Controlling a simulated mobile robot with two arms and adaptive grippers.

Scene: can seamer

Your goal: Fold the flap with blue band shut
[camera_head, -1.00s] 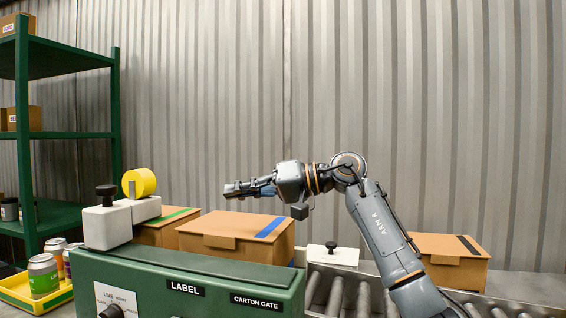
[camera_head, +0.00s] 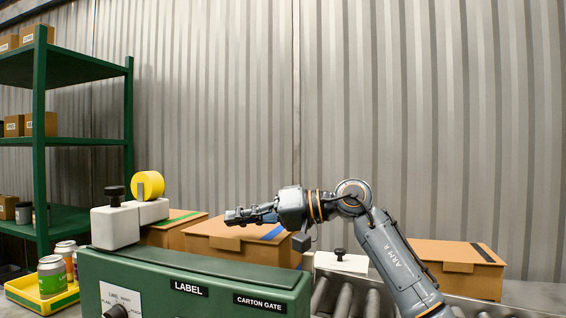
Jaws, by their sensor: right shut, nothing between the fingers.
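The carton with the blue band (camera_head: 228,243) is brown and stands behind the green machine. Its top lies flat or nearly flat, with a tab at the front edge. The blue band (camera_head: 273,232) shows at the right of the top, partly behind my arm. My right gripper (camera_head: 232,216) is shut and empty, pointing left, just above or in front of the carton's top. I cannot tell whether it touches the flap. My left gripper is not in view.
A green-band carton (camera_head: 172,232) stands to the left and a black-band carton (camera_head: 457,266) to the right. The green machine (camera_head: 200,270) with a yellow roll (camera_head: 148,185) blocks the front. Rollers (camera_head: 350,296) run at right. A yellow tray (camera_head: 40,300) holds cans.

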